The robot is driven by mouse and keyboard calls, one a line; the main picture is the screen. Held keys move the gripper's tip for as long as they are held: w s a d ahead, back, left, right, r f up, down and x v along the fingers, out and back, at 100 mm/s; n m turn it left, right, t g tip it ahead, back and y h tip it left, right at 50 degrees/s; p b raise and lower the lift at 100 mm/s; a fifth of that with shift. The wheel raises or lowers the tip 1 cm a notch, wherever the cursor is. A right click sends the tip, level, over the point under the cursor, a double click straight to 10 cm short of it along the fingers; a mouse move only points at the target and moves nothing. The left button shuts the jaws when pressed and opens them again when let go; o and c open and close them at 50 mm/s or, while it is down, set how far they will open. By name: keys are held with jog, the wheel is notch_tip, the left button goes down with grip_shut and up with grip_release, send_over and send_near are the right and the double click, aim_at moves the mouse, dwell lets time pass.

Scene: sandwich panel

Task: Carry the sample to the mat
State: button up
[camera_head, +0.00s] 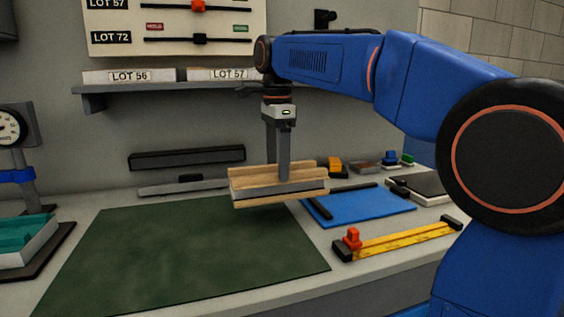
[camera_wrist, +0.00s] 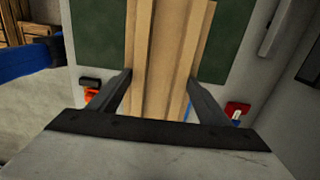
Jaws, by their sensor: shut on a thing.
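The sample is a layered block (camera_head: 240,185) with tan wood-like faces and a grey middle. It also shows in the wrist view (camera_wrist: 165,60) as a long ribbed tan piece. My gripper (camera_head: 283,172) is shut on the sample, with one finger on each side of it in the wrist view (camera_wrist: 160,95). The sample appears held above the bench, over the right back part of a dark green mat (camera_head: 170,255). A smaller blue mat (camera_head: 365,206) lies to the right of it. The underside of the sample is hidden.
A yellow caliper-like gauge (camera_head: 400,241) with a red knob lies at the front right. A teal-topped tray (camera_head: 25,240) and a dial stand (camera_head: 12,130) are at the left. A shelf (camera_head: 140,88) with lot labels runs behind. Most of the green mat is clear.

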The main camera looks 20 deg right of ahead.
jog(key=shift+s+a, duration=0.15)
jog(key=shift+a, duration=1.55)
jog(key=shift+s+a, duration=0.2)
jog(key=shift+a, duration=1.55)
jog(key=shift+s+a, duration=0.15)
jog(key=shift+a, duration=1.55)
jog(key=shift+c, duration=0.2)
jog(key=s+a, duration=0.1)
jog(key=a, duration=1.1)
jog(key=shift+f, duration=0.4)
jog(key=shift+s+f, duration=0.1)
jog(key=shift+f, duration=0.95)
jog(key=shift+f, duration=0.3)
jog(key=shift+f, duration=1.6)
